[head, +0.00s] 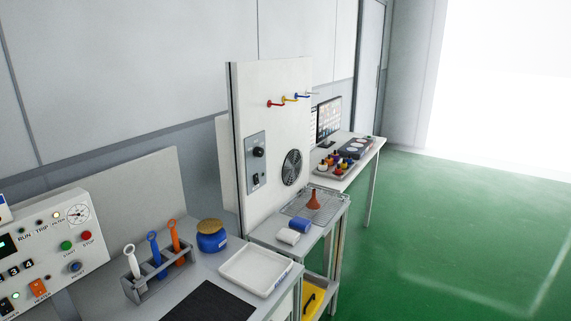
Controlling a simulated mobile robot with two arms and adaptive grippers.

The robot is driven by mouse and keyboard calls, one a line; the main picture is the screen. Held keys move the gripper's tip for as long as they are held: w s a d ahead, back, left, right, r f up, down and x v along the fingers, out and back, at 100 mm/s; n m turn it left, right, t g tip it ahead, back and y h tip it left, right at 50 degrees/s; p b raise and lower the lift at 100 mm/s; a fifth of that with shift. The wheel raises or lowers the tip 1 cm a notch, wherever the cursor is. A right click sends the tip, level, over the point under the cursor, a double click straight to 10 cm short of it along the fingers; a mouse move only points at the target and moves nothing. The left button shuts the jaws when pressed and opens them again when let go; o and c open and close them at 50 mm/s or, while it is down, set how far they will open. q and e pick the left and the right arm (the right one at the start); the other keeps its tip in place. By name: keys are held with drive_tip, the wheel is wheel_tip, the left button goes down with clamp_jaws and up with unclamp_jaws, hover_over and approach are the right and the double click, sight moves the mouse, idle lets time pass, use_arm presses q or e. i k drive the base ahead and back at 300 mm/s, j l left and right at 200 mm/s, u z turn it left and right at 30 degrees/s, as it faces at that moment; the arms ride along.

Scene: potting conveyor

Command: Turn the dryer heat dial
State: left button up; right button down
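The dryer panel (238,195) is a tall white upright board in the middle of the head view, with a round dark fan grille (291,167). A grey control plate (255,163) is fixed left of the grille. On its upper part is a black round dial (258,152), which looks like the heat dial. A dark switch (256,181) sits below it. The dial's markings are too small to read. Neither of my grippers is in view.
The near bench holds a white tray (256,270), a blue jar (211,240) and a tool holder (146,283). Green floor (450,230) at right is clear.

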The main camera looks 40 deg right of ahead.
sight(258, 152)
drive_tip(key=z, duration=0.9)
